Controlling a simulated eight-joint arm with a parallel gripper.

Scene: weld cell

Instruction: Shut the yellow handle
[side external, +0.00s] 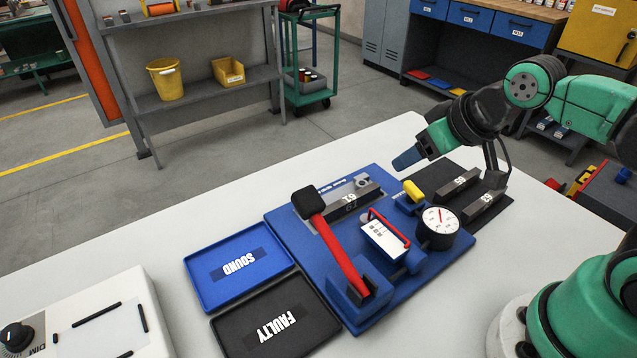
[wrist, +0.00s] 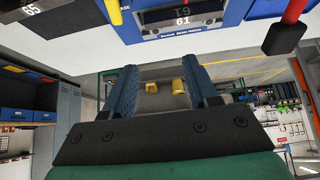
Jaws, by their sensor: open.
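The yellow handle (side external: 413,190) is a short bar on a small blue block at the back right of the blue fixture board (side external: 300,250). It rises at a tilt; I cannot tell how far it is swung. In the wrist view the yellow handle (wrist: 114,12) shows at the top edge, partly cut off. My gripper (side external: 404,160) hangs above and behind the handle, apart from it, with its blue fingers pointing left. In the wrist view my gripper (wrist: 160,62) has its two fingers apart with nothing between them.
A red lever (side external: 338,250) with a black knob, a grey block marked 61 (side external: 349,203), a red-handled part (side external: 385,236) and a dial gauge (side external: 438,226) stand close by on the board. Blue SOUND (side external: 238,272) and black FAULTY (side external: 275,325) trays lie left.

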